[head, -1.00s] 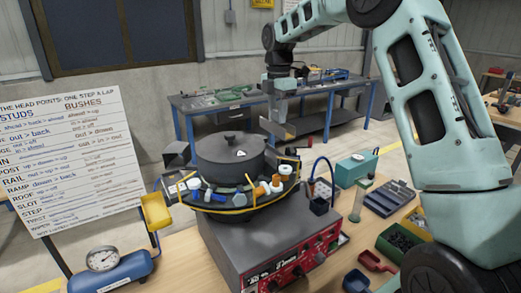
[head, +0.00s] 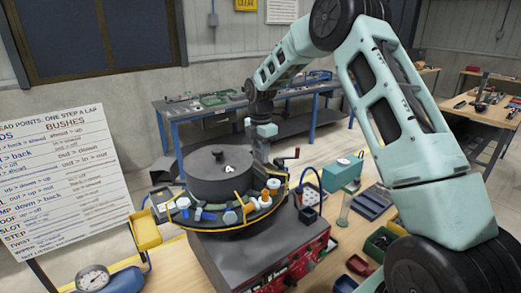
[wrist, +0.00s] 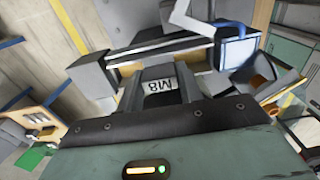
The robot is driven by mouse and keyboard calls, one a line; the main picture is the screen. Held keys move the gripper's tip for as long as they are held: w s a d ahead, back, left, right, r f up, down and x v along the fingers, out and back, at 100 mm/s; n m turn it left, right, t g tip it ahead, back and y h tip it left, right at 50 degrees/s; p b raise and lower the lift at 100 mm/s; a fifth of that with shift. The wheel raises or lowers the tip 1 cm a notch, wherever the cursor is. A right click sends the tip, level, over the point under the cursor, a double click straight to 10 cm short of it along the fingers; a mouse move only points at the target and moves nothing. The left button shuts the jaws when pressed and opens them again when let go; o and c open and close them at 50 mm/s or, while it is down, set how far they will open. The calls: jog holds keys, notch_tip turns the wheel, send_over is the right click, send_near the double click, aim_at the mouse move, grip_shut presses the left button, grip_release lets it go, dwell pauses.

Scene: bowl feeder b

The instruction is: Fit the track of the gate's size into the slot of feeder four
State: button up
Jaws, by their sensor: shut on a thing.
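My gripper (wrist: 160,92) is shut on a grey track piece with a white label (wrist: 160,86), which reads M8 upside down in the wrist view. In the head view my gripper (head: 262,152) is low behind the right side of the bowl feeder (head: 235,262), and the held piece is mostly hidden there. The feeder has a dark lidded bowl (head: 218,178) above a round rim with a yellow edge. I cannot make out the gate's size, the slot, or whether the piece touches the feeder.
Small blue, white and orange parts sit on the bowl's rim. A yellow hopper (head: 145,234) stands left of it, and a blue-handled caddy (head: 308,193) right. A lettered board (head: 65,180) is at the left. Bins (head: 380,243) and a teal box (head: 343,173) stand on the right.

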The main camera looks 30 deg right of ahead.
jog(key=shift+f, duration=0.1)
jog(key=o, duration=1.1)
